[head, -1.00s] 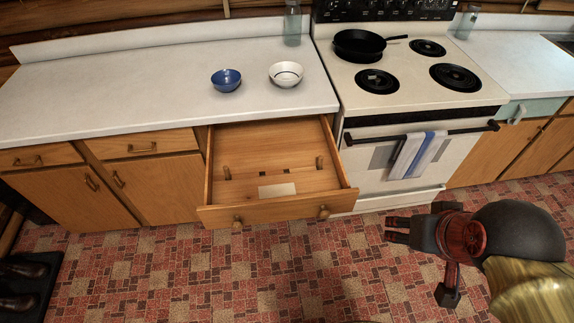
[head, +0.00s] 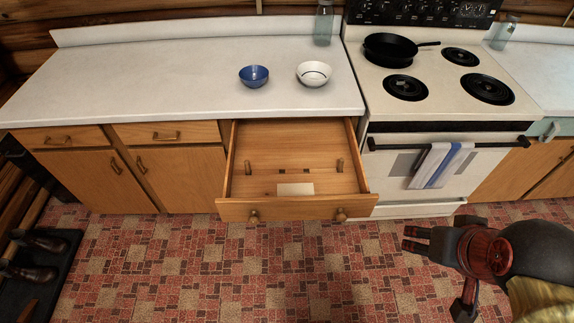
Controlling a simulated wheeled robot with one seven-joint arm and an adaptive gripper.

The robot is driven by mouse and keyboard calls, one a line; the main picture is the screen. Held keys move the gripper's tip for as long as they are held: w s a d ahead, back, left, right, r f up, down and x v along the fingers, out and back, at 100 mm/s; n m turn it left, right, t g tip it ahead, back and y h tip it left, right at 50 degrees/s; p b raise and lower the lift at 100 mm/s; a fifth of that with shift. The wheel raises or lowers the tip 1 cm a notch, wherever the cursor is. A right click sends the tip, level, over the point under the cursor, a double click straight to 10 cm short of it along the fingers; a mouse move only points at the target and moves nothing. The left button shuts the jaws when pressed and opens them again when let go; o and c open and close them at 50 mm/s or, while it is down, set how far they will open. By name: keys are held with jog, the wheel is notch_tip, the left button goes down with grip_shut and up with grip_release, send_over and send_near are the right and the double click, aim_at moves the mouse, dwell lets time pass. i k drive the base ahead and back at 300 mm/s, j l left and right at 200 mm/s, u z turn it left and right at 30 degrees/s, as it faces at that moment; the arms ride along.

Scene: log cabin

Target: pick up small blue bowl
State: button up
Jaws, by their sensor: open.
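The small blue bowl (head: 254,76) stands upright on the white countertop (head: 150,85), left of a white bowl (head: 314,73) with a dark line inside. A gap separates the two bowls. My gripper (head: 408,238) is at the lower right, over the floor in front of the stove, with its fingers pointing left. It is open and empty, well away from the blue bowl. Part of my arm is cut off by the right edge.
An open drawer (head: 297,208) juts out below the bowls. The stove (head: 390,110) stands to the right with a black pan (head: 389,47) and a towel (head: 441,165) on its handle. A glass jar (head: 324,24) is at the back. A dark tray with boots (head: 65,255) lies lower left.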

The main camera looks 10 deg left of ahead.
aim_at(254, 77)
jog(key=i+j+z, duration=0.15)
jog(key=j+z, duration=0.2)
jog(key=j, duration=0.7)
jog(key=j+z, duration=0.4)
jog(key=j, duration=0.65)
jog(key=k+j+z, duration=0.15)
jog(key=j+z, duration=0.2)
jog(key=j, duration=0.7)
